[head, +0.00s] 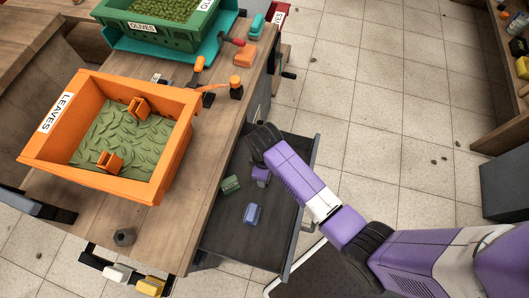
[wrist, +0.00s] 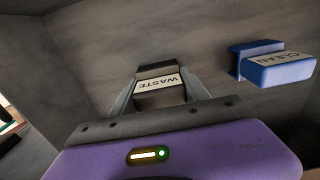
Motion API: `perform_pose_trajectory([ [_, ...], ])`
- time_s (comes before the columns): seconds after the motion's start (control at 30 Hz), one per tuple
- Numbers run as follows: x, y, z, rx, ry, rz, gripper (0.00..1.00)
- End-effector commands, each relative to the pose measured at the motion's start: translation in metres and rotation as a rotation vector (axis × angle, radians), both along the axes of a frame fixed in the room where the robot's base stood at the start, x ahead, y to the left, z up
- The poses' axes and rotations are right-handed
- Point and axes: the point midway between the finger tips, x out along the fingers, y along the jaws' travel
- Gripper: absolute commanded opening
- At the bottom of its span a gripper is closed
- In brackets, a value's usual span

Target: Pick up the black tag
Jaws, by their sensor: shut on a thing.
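A black tag with a white label reading WASTE (wrist: 157,71) stands between my fingers in the wrist view. My gripper (wrist: 160,92) is shut on it, one finger at each side. In the head view my gripper (head: 261,175) is down inside the open grey drawer (head: 240,245), partly covered by my arm. I cannot make out the black tag there. In the wrist view I cannot tell whether the tag touches the drawer floor.
A blue tag reading CLEAN (wrist: 275,64) lies right of my gripper, also in the head view (head: 252,214). A green tag (head: 231,184) lies left of my gripper. The workbench (head: 190,215) holds an orange LEAVES crate (head: 105,183) and a green OLIVES crate (head: 150,35).

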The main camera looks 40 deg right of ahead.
Motion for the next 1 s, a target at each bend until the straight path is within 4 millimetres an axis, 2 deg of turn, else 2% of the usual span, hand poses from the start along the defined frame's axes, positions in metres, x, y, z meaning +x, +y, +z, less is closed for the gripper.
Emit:
perform_pose_trajectory([
  [0.17, 0.000, 0.000, 0.006, 0.000, 0.000, 0.000, 0.15],
  [0.37, 0.001, 0.000, 0.029, 0.000, -0.003, 0.000, 0.15],
  [0.47, 0.001, 0.000, 0.050, 0.000, -0.004, 0.000, 0.15],
  [0.8, 0.002, 0.000, 0.144, -0.001, -0.006, 0.000, 0.15],
  [1.0, 0.001, 0.000, 0.180, 0.000, -0.003, 0.001, 0.15],
])
